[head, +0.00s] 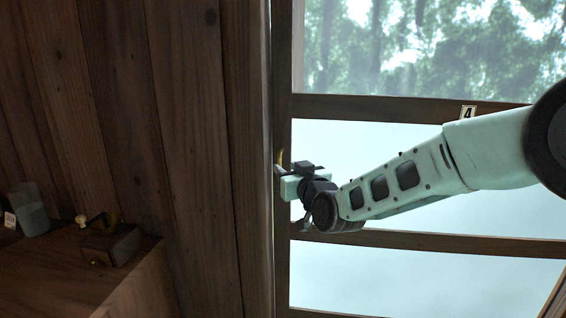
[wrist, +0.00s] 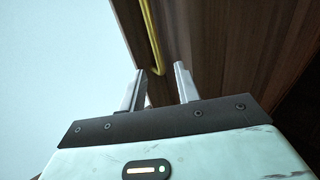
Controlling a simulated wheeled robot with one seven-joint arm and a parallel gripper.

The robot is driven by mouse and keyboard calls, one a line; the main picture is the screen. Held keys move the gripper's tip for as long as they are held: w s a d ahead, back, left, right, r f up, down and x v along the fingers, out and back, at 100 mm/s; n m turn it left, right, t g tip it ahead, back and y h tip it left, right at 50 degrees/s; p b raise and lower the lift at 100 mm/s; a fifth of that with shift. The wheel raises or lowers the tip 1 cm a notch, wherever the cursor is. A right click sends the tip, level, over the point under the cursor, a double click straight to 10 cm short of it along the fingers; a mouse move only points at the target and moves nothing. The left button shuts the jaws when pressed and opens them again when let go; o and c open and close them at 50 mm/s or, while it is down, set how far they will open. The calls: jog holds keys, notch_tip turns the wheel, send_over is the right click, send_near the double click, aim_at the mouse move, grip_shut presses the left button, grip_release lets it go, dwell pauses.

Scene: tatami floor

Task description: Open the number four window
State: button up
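The number four window (head: 400,150) fills the right of the head view, with a dark wooden frame and a small "4" plate (head: 468,112) on its upper crossbar. A thin yellow handle (head: 281,157) is on the frame's left upright. It also shows in the wrist view as a bent yellow bar (wrist: 152,38). My gripper (head: 280,169) is at the left upright, close to the handle. In the wrist view its two fingers (wrist: 160,70) are apart, and the bar's lower bend appears between the fingertips. I cannot tell whether they touch it.
A wooden plank wall (head: 180,130) stands left of the window. At the lower left a wooden cabinet top (head: 50,270) holds a dark box with a handle (head: 112,245) and a translucent container (head: 30,212). Trees show through the upper pane.

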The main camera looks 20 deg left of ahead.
aim_at(280, 163)
jog(key=shift+x, duration=1.75)
grip_shut()
